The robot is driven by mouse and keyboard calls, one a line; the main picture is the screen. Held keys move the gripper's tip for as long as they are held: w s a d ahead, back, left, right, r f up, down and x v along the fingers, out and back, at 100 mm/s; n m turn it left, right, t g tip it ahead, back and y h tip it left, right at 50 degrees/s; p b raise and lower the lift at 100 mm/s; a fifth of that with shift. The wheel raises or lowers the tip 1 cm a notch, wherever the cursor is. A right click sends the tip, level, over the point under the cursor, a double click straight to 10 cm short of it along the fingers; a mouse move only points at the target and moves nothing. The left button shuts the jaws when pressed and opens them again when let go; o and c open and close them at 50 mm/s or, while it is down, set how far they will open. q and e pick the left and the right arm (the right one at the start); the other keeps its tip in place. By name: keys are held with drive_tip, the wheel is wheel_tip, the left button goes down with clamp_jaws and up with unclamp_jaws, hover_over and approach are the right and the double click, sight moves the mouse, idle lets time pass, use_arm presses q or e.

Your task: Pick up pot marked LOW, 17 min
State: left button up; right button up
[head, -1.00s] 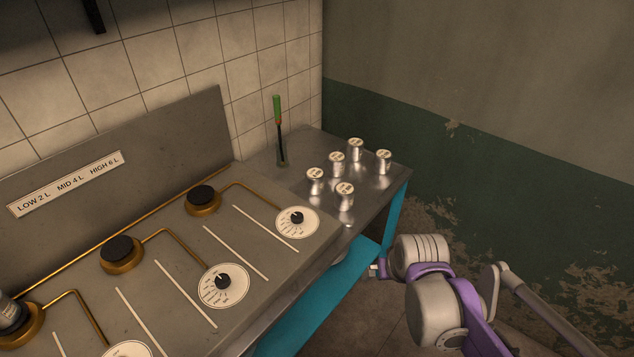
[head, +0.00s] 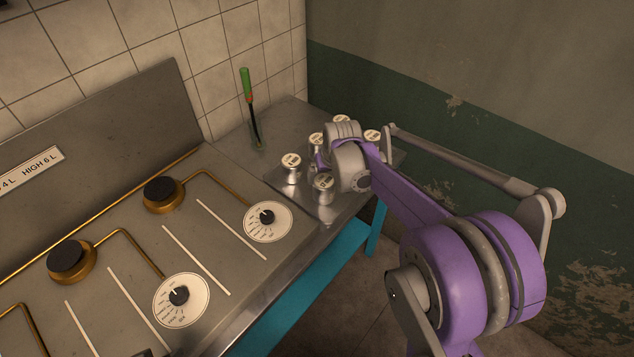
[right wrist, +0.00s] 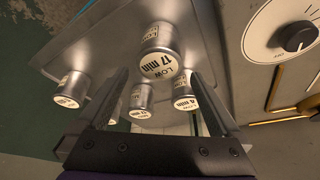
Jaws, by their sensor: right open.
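The pot marked LOW, 17 min (right wrist: 158,47) is a small metal can with a white label on its lid, upright on the metal side table. It appears to be the front pot (head: 322,191) in the head view. My right gripper (right wrist: 162,85) is open and empty, with its fingers pointing toward the pots; this pot shows beyond and between the fingertips, apart from them. In the head view my right wrist hides most of the gripper. My left gripper is out of view.
Several similar pots stand close by, including one at the left (head: 291,167) and one at the right (head: 373,136). A green-handled tool (head: 247,88) stands behind them. The stove (head: 215,265) with burners and dials lies to the left.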

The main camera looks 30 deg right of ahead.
sight(324, 182)
drive_tip(key=x, duration=0.4)
drive_tip(key=shift+s+a, duration=0.1)
drive_tip(key=shift+s, duration=0.05)
drive_tip(key=x, duration=0.6)
drive_tip(key=shift+f, duration=0.2)
drive_tip(key=shift+c, duration=0.3)
drive_tip(key=shift+r, duration=0.1)
drive_tip(key=c, duration=1.3)
